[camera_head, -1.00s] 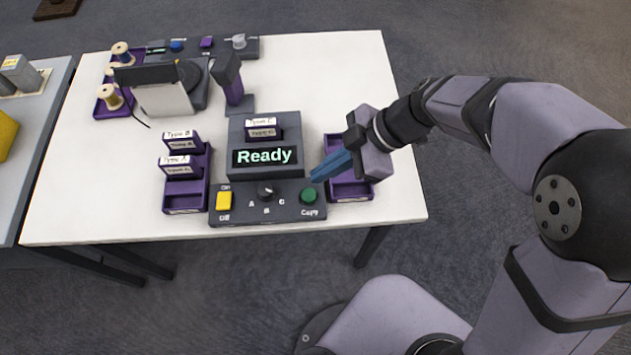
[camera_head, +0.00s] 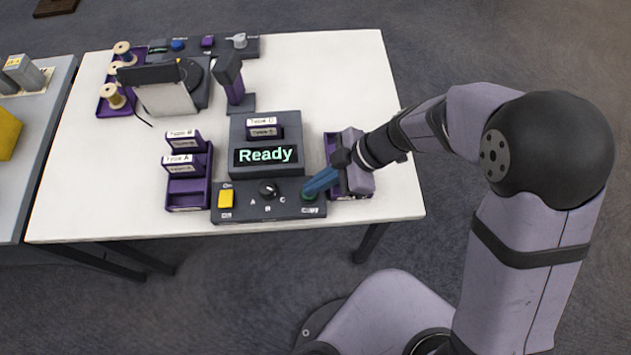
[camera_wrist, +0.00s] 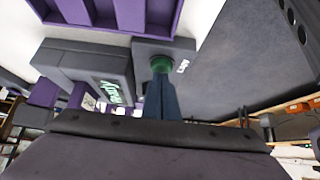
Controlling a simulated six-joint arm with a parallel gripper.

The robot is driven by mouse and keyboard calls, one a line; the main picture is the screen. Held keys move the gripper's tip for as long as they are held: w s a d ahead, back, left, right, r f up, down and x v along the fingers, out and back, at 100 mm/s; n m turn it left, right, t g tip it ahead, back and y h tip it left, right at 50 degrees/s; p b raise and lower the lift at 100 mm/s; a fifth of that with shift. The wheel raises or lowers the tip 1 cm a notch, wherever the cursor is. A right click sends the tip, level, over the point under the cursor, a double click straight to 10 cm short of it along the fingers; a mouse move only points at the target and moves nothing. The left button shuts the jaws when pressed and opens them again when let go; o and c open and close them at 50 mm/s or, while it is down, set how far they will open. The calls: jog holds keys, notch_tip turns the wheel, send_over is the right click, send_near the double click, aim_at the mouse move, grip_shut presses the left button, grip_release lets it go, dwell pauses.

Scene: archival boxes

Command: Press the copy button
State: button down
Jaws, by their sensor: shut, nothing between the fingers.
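The green copy button (camera_head: 309,196) is at the right end of the dark control panel (camera_head: 240,212). My gripper (camera_head: 309,190) is shut and empty, its blue fingertips at the button and covering much of it. In the wrist view, the green button (camera_wrist: 160,64) shows just past the tips of the blue fingers (camera_wrist: 160,80). The tips look to be on or very close to it; I cannot tell whether it is pressed down. The copier's screen (camera_head: 265,156) reads "Ready".
A purple tray (camera_head: 331,147) stands right of the copier, partly under my gripper. A purple rack (camera_head: 186,203) with labelled boxes stands left of it. Spools (camera_head: 114,96), a stand and another panel (camera_head: 215,45) are at the back. The table's right back is clear.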

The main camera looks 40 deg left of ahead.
jog(key=f+b, duration=0.1)
jog(key=b, duration=0.1)
jog(key=shift+f+b, duration=0.25)
jog(key=shift+b, duration=0.15)
jog(key=shift+d+f+b, duration=0.15)
jog(key=shift+f+b, duration=0.2)
jog(key=shift+b, duration=0.5)
jog(key=shift+d, duration=0.1)
jog(key=shift+f, duration=0.1)
jog(key=shift+r, duration=0.55)
jog(key=r, duration=0.1)
jog(key=r+p, duration=0.1)
jog(key=r, duration=0.2)
jog(key=shift+s+a+r+p, duration=0.15)
jog(key=shift+a+p, duration=0.2)
jog(key=b+v, duration=0.2)
jog(key=v, duration=0.7)
jog(key=shift+d+r, duration=0.15)
jog(key=shift+r, duration=0.1)
